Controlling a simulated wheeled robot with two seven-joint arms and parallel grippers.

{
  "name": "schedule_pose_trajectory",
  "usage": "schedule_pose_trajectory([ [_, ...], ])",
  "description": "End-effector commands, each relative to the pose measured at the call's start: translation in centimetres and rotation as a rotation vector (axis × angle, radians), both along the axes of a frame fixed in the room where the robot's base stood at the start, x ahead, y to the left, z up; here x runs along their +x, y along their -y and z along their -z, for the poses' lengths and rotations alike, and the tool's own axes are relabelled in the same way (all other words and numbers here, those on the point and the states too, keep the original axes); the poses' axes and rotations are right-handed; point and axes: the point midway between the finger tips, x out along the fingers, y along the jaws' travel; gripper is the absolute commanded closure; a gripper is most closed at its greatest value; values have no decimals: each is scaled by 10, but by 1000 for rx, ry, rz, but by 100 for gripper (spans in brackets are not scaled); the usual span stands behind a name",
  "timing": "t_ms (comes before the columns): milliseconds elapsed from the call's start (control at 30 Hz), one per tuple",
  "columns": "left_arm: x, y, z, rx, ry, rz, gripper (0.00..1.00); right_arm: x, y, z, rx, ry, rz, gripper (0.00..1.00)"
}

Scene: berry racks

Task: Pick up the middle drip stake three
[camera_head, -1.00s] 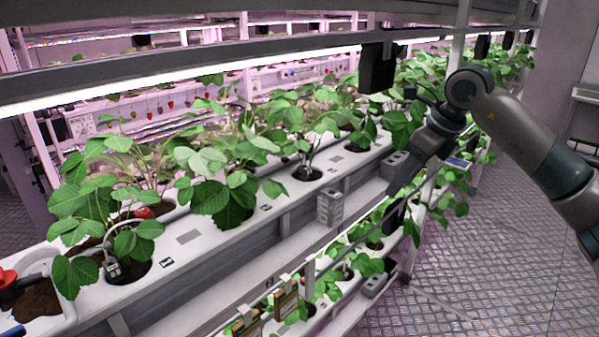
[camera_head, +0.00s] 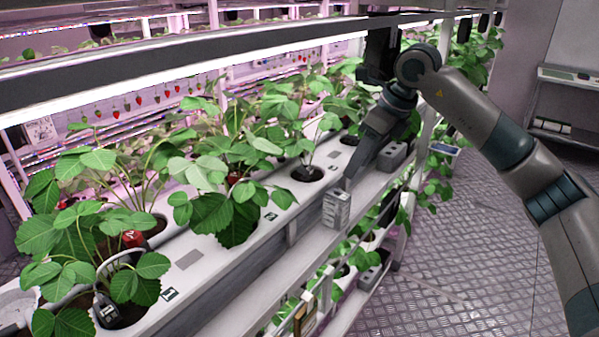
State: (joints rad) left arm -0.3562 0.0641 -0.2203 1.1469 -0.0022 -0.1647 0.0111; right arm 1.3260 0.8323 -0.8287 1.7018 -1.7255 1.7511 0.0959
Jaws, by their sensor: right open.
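A dark drip stake (camera_head: 107,310) with a white looped tube stands in the planting hole at the near left of the white gutter, partly covered by strawberry leaves. I cannot tell which numbered stake it is; other stakes are hidden or too small to make out. My right gripper (camera_head: 347,184) reaches in from the right and points down over the ledge at the gutter's front, far from that stake. It is open, with nothing visible in it. Its tips appear just above a grey block; I cannot tell whether they touch. My left gripper is not in view.
The grey block (camera_head: 336,209) and another grey block (camera_head: 392,156) sit on the ledge beside the white gutter (camera_head: 215,248). Strawberry plants (camera_head: 225,190) fill the gutter. A lamp bar (camera_head: 200,75) runs above them. The metal floor (camera_head: 470,250) at right is clear.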

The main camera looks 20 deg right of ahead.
Motion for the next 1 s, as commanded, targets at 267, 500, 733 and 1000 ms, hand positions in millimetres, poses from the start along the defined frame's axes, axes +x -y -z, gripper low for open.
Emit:
schedule_pose_trajectory([
  [267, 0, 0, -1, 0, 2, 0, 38, 1, -1, 0, 0, 0, 0, 58],
  [500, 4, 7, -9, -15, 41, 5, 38, 18, -15, -2, 1, -2, -2, 58],
  [733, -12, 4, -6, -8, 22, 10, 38, 49, -40, -3, 1, -2, -2, 58],
  [1000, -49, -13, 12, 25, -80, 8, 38, 79, -62, -2, 2, 0, 1, 58],
])
